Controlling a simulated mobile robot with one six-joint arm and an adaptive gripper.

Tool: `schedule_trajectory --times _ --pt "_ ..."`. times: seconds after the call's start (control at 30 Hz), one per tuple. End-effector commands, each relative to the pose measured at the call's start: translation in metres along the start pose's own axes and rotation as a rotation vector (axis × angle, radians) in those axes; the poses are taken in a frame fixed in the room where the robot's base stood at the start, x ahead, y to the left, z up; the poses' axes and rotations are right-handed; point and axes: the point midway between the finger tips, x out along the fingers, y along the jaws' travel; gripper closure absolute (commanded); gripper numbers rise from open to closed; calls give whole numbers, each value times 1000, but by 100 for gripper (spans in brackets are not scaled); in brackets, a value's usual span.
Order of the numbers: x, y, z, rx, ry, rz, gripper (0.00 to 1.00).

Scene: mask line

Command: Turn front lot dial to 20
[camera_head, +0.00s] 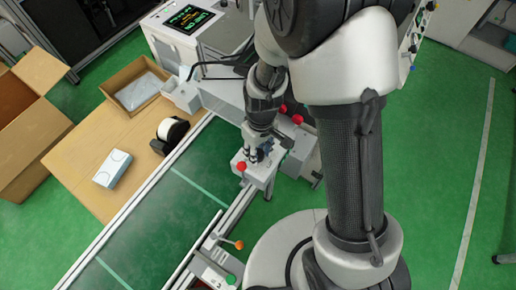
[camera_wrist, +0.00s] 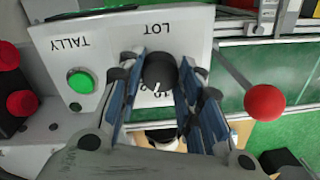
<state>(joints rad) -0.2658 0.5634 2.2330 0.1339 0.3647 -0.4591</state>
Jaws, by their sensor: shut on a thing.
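The lot dial is a black round knob (camera_wrist: 160,72) with a white pointer line, on a pale panel (camera_wrist: 105,50) marked LOT and TALLY, upside down in the wrist view. The pointer line aims toward the lower left there. Numbers on the panel below the knob are mostly hidden by it and my fingers. My gripper (camera_wrist: 158,84) has its blue-lined fingers on both sides of the knob, shut on it. In the head view my gripper (camera_head: 258,152) is over the pale control box (camera_head: 262,172), and the dial is hidden.
A green lit button (camera_wrist: 80,80) sits beside the dial. A red ball-ended lever (camera_wrist: 265,101) stands close on the other side; it also shows in the head view (camera_head: 241,166). A green conveyor (camera_head: 165,222) and brown table (camera_head: 82,165) lie left.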

Motion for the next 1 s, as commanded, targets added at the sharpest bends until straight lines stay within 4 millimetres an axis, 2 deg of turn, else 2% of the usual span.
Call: schedule_trajectory --times 0.2,0.5,1.0 --pt "-1 0 0 188 9 0 91" --pt "-1 0 1 377 19 0 91" --pt "0 0 1 472 23 0 91"
